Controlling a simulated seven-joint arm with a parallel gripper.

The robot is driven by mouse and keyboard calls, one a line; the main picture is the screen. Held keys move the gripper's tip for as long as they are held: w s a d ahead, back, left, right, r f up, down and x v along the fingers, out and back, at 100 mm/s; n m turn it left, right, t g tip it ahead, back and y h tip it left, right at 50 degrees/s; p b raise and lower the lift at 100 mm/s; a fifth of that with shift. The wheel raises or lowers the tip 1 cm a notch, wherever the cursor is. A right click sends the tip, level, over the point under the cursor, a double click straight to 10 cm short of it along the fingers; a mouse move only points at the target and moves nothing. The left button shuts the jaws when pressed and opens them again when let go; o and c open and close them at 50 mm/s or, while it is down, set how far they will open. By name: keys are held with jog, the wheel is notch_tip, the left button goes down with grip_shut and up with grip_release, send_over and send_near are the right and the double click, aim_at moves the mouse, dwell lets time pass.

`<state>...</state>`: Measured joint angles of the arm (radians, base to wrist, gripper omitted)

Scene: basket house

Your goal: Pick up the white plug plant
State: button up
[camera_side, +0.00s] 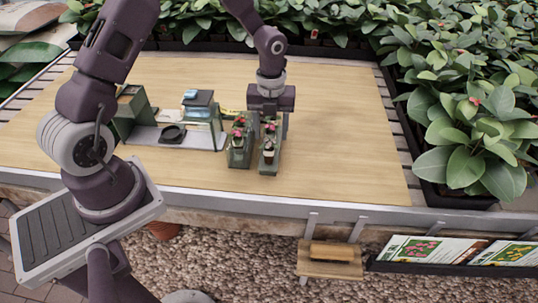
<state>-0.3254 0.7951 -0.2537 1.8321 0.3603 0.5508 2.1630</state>
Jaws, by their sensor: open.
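My gripper (269,120) points down over the wooden table, with its fingers apart. It is at the far end of two narrow green holders. The left holder (239,161) and the right holder (269,165) stand side by side and hold small potted plants with red or pink flowers. A small pale pot (268,146) shows in the right holder. I cannot tell which plant is the white plug plant at this size. The fingertips are partly hidden by the plants, and I cannot tell whether they touch anything.
The wooden tabletop (345,140) is clear to the right. Leafy plants (465,130) line the right and back edges.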

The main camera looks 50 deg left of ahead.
aim_at(269, 146)
jog(key=f, duration=0.7)
jog(key=shift+s+f, duration=0.35)
jog(key=shift+f, duration=0.05)
grip_shut()
